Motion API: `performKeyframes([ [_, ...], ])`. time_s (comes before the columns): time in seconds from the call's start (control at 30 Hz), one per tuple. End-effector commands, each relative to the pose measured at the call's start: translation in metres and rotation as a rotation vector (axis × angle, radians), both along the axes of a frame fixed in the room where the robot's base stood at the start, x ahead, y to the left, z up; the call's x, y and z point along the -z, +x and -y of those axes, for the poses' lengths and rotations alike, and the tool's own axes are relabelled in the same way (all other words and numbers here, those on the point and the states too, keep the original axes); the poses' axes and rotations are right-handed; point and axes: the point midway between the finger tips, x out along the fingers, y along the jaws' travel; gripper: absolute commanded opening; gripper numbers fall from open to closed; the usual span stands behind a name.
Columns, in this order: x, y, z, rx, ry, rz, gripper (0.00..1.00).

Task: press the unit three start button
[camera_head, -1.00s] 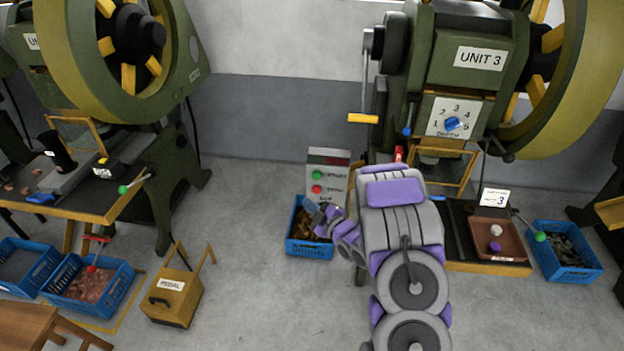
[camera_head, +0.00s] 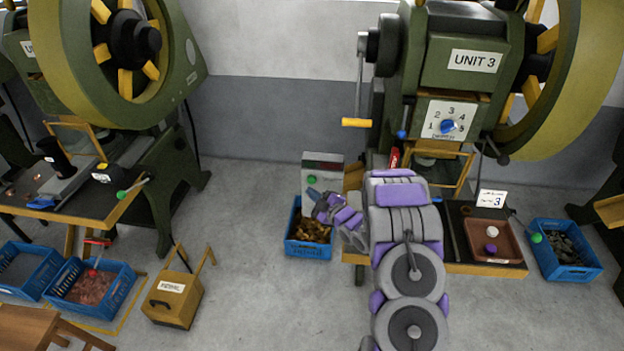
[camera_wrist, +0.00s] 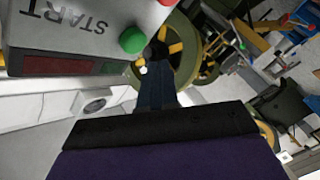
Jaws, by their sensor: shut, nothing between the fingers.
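The control box (camera_head: 308,165) stands at the left of the press labelled UNIT 3 (camera_head: 473,61). Its green button (camera_head: 311,179) is visible in the head view; the red button below is hidden behind my gripper. In the wrist view the box face shows large START lettering (camera_wrist: 82,22), the green button (camera_wrist: 132,40) and part of the red button (camera_wrist: 168,2).
A blue crate of brass-coloured parts (camera_head: 291,246) sits on the floor under the box. The press table (camera_head: 455,256) with a brown tray (camera_head: 508,229) lies right of my arm. A yellow pedal box (camera_head: 177,300) stands on the floor to the left.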

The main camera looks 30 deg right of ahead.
Motion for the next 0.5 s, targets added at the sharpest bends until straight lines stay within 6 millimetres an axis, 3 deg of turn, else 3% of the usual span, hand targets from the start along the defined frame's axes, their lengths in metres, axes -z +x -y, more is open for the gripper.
performKeyframes([
  [0.2, -0.001, 0.015, 0.002, -0.003, -0.005, 0.001, 0.0],
  [0.5, -0.001, 0.019, 0.007, -0.003, -0.005, 0.002, 0.0],
])
